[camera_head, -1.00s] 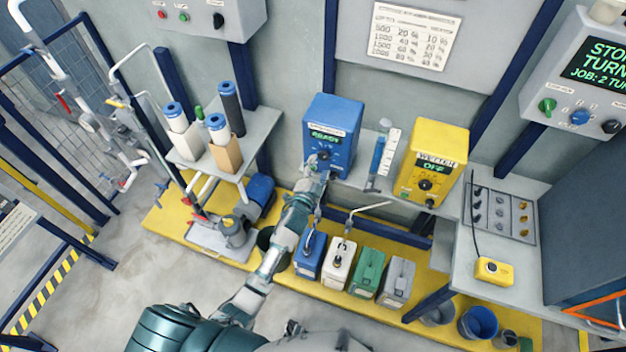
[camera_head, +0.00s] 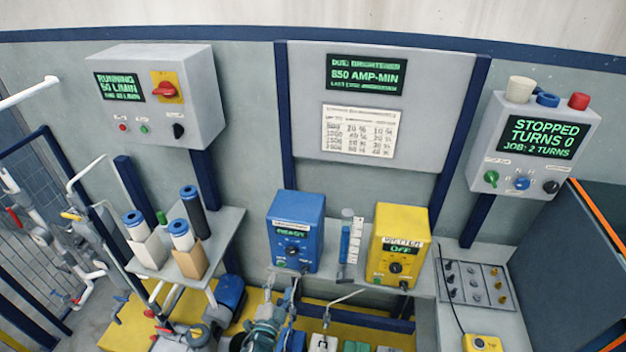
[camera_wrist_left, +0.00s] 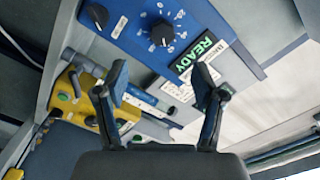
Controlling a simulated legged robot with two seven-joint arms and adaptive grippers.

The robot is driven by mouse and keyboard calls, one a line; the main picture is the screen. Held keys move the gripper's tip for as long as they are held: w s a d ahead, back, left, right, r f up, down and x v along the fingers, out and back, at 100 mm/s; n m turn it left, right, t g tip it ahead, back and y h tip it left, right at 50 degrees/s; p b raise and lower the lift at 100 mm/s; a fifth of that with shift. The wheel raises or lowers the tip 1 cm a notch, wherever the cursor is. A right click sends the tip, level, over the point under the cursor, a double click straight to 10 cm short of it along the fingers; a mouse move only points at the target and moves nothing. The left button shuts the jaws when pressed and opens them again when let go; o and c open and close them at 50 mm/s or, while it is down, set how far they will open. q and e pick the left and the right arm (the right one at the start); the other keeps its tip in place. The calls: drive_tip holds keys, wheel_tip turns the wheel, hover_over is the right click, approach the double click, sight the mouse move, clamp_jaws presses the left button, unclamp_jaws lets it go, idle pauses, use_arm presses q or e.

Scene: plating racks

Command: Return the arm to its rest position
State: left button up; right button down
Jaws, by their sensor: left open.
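My left arm (camera_head: 265,325) comes up from the bottom edge in the head view. Its gripper (camera_head: 280,291) is just below the blue box (camera_head: 296,232), which has a dark knob and a green READY display. In the left wrist view the two fingers (camera_wrist_left: 160,88) stand wide apart with nothing between them. The blue box's face (camera_wrist_left: 165,30) lies beyond the fingertips there, with its knob clear of them. My right gripper is in neither view.
A yellow box (camera_head: 400,245) reading OFF stands right of the blue box, with a clear tube holder (camera_head: 350,240) between them. A shelf with blue-capped filters (camera_head: 187,262) stands left. A switch panel (camera_head: 475,285) and yellow pendant (camera_head: 482,343) lie right.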

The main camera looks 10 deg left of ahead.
use_arm(q)
drive_tip(key=s+f+n+g, duration=0.1)
drive_tip(key=s+f+g, duration=0.35)
drive_tip(key=f, duration=0.75)
drive_tip(key=s+a+f+n+g, duration=0.1)
drive_tip(key=s+f+n+g, duration=0.1)
drive_tip(key=s+f, duration=0.8)
drive_tip(key=s+f+n+g, duration=0.1)
drive_tip(key=s+f+g, duration=0.15)
drive_tip(key=f, duration=1.25)
drive_tip(key=s+a+f+n+g, duration=0.1)
drive_tip(key=s+f, duration=0.4)
drive_tip(key=s, duration=0.6)
drive_tip(key=s+a+f+n+g, duration=0.1)
drive_tip(key=s+f+g, duration=0.3)
drive_tip(key=s, duration=0.6)
drive_tip(key=s+a+f+n+g, duration=0.1)
drive_tip(key=s+f+n+g, duration=0.1)
drive_tip(key=s+f, duration=0.5)
drive_tip(key=s+g, duration=0.1)
drive_tip(key=s, duration=0.3)
drive_tip(key=shift+s+a+f+n+y, duration=0.3)
drive_tip(key=shift+f, duration=0.05)
drive_tip(key=shift+w, duration=0.1)
